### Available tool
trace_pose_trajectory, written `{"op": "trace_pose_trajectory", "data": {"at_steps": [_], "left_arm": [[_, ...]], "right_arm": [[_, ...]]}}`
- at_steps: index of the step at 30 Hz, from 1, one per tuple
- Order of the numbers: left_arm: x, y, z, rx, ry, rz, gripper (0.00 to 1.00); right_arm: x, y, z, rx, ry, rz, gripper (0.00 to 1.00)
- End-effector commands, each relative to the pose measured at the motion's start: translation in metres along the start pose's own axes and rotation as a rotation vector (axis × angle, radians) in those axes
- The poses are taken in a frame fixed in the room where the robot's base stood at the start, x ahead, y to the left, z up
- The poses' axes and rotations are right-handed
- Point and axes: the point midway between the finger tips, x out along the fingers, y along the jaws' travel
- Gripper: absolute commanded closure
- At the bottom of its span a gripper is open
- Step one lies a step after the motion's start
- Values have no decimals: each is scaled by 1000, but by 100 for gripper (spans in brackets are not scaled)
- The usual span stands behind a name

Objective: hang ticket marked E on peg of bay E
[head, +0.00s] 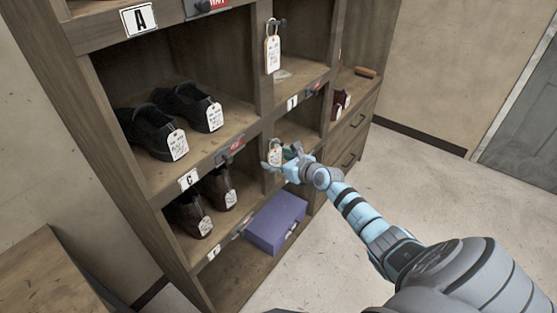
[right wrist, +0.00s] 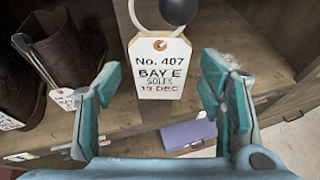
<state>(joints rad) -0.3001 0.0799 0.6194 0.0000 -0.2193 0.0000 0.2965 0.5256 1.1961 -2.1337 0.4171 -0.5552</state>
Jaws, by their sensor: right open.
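The ticket marked Bay E (right wrist: 160,72) is a white tag printed "No. 407, BAY E, SOLES, 19 DEC". It hangs upright from a white loop at a dark round-ended peg (right wrist: 179,9) at the top of the right wrist view. In the head view the ticket (head: 275,154) is at the shelf's front post. My right gripper (head: 283,165) is open, its teal fingers on either side of the ticket, with visible gaps. The loop's exact seat on the peg is cut off at the frame's top. My left gripper is not in view.
Another ticket (head: 272,53) hangs higher on the same post. Dark shoes (head: 172,120) with tags and brown boots (head: 203,203) fill the left bays. A purple box (head: 276,222) sits low. Floor at right is clear.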

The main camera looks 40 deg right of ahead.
Motion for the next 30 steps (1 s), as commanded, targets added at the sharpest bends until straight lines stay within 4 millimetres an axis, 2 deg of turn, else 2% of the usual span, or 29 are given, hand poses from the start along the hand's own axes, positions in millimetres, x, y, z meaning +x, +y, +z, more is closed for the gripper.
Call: {"op": "trace_pose_trajectory", "data": {"at_steps": [5,8,12,16,21,30], "left_arm": [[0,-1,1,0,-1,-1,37],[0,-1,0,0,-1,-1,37],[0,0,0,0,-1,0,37],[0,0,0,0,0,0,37],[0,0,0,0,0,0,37],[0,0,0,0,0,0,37]], "right_arm": [[-14,-2,-1,-5,1,-2,38],[-37,-1,-1,-10,2,0,38],[-80,-2,-2,-17,5,-2,38],[-106,-2,-2,-14,4,-5,38],[-120,0,0,-6,0,1,38],[-120,3,3,-23,-13,12,38]]}}
